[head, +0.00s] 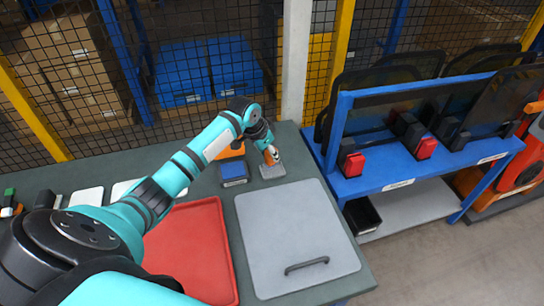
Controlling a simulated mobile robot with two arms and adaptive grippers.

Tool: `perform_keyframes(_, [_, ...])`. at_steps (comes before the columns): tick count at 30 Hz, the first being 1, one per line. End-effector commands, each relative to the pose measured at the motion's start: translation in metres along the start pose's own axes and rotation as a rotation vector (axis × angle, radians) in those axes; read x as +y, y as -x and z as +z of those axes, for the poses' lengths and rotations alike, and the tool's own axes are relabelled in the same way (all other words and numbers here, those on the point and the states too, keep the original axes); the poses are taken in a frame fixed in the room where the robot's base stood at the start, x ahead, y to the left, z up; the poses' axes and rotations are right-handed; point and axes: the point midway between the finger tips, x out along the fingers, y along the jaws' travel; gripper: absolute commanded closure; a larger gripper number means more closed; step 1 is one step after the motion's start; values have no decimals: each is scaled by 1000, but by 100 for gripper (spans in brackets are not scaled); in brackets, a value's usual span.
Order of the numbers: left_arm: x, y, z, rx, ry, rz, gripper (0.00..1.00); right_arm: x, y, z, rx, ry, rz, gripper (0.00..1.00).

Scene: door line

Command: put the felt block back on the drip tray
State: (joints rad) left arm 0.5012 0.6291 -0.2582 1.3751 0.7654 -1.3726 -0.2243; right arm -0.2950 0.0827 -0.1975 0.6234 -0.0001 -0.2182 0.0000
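My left gripper (271,156) is at the far edge of the grey-green bench, pointing down just above a small light grey, flat piece (272,171). An orange and white part shows at the fingertips; I cannot tell if it is held or whether the fingers are open. A small blue block with a dark top (234,174) sits just left of the gripper, apart from it. I cannot tell for sure which of these is the felt block. A red tray (190,255) lies on the bench, partly hidden by my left arm; I cannot tell if it is the drip tray. My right gripper is not in view.
A grey door panel with a dark handle (290,235) lies on the bench's right part. An orange item (232,151) is behind the blue block. A blue rack (410,150) with dark panels and red clamps stands right. Mesh fence (200,40) closes the back.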

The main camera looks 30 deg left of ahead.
Motion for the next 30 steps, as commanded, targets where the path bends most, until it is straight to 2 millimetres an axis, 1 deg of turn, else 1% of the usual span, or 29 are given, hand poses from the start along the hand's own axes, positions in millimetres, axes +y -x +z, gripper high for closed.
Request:
perform_keyframes(4, [-3,-4,-9,0,1,1,97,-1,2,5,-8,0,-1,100])
perform_keyframes(5, [-3,-7,-9,-3,0,2,97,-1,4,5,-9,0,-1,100])
perform_keyframes(6, [-3,-13,-4,-6,1,2,97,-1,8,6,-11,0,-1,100])
perform_keyframes(9, [-2,-27,1,-4,2,3,97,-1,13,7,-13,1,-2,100])
perform_keyframes(12, [-3,-35,5,-2,0,0,97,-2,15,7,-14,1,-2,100])
perform_keyframes(24, [-3,-41,7,-1,0,-1,97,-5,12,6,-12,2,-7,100])
perform_keyframes(25, [-3,-40,7,-1,0,-1,67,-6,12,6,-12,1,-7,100])
perform_keyframes(29, [-3,-40,7,-1,0,-1,50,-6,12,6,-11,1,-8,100])
perform_keyframes(30, [-3,-40,7,-1,0,-1,48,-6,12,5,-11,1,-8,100])
